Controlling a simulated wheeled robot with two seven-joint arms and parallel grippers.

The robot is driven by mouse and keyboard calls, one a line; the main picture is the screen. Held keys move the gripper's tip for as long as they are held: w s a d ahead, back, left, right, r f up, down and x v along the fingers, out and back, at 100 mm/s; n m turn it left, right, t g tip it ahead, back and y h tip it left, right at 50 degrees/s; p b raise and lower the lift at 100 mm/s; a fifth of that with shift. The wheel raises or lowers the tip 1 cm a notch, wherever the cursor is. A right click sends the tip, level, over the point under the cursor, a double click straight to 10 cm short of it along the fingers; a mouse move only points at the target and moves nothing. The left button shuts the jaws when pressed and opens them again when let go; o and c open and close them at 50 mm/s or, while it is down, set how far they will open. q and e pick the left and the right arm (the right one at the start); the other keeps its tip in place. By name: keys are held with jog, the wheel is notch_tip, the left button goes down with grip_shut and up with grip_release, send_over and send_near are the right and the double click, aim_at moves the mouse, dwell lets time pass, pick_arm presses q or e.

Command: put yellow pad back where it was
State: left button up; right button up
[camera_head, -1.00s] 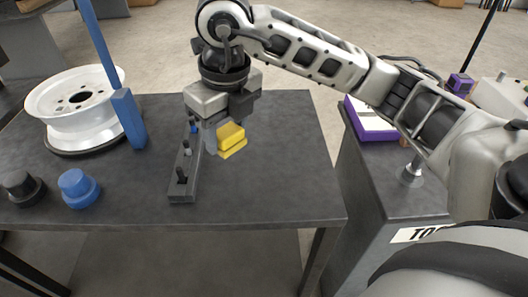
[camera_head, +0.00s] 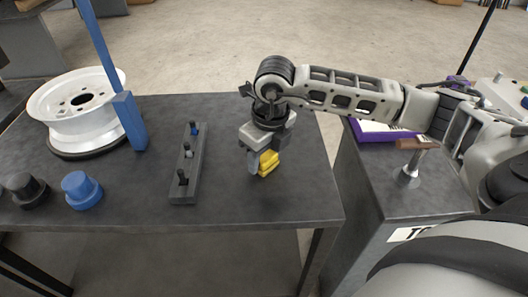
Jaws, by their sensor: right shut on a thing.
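The yellow pad (camera_head: 268,163) shows in the head view, right of the middle of the dark table. My right gripper (camera_head: 263,162) points down and is shut on it. The gripper covers part of the pad. I cannot tell whether the pad touches the table. My left gripper is not in view.
A narrow grey rack (camera_head: 187,165) with several small pegs stands left of my right gripper. A white wheel rim (camera_head: 75,115), a blue post (camera_head: 128,120), a blue knob (camera_head: 80,188) and a black knob (camera_head: 24,190) are farther left. A hammer (camera_head: 411,165) stands on the right-hand cabinet. The table's front right is clear.

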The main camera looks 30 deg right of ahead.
aim_at(269, 158)
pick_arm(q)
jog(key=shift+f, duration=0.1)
pick_arm(e)
jog(key=o, duration=0.9)
jog(key=shift+f, duration=0.1)
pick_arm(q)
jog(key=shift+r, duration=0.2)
pick_arm(e)
jog(key=shift+r, duration=0.6)
pick_arm(q)
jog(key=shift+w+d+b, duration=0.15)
jog(key=shift+b, duration=0.2)
pick_arm(e)
jog(key=r, duration=0.3)
jog(key=s+r, duration=0.1)
jog(key=r, duration=0.7)
jog(key=shift+s+d, duration=0.15)
jog(key=shift+s, duration=0.05)
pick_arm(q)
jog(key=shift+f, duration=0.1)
